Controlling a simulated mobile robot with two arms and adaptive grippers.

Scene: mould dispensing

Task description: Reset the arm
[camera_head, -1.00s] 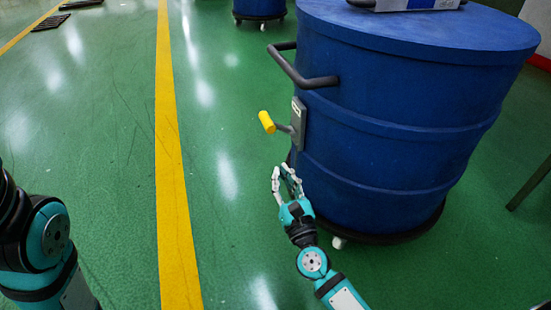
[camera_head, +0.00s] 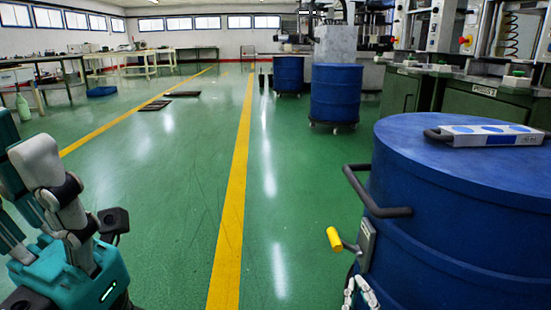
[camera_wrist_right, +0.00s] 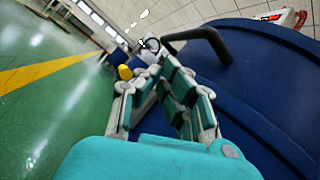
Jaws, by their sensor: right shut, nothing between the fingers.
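My right gripper (camera_head: 360,285) shows only in part at the bottom edge of the head view, beside the near blue drum (camera_head: 460,230). It is shut and empty. In the right wrist view the gripper (camera_wrist_right: 143,65) points toward the drum's dark handle (camera_wrist_right: 200,38) and the yellow lever knob (camera_wrist_right: 125,72). In the head view the yellow knob (camera_head: 334,238) sticks out from the drum's side, a little above the gripper, which appears apart from it. My left arm (camera_head: 65,235) is folded at the left, and its gripper does not show.
A dark handle (camera_head: 375,195) juts from the near drum. A white and blue device (camera_head: 488,135) lies on its lid. More blue drums (camera_head: 335,95) stand farther back, with green machine cabinets (camera_head: 470,105) at the right. Green floor with a yellow line (camera_head: 235,190) is open left of the drum.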

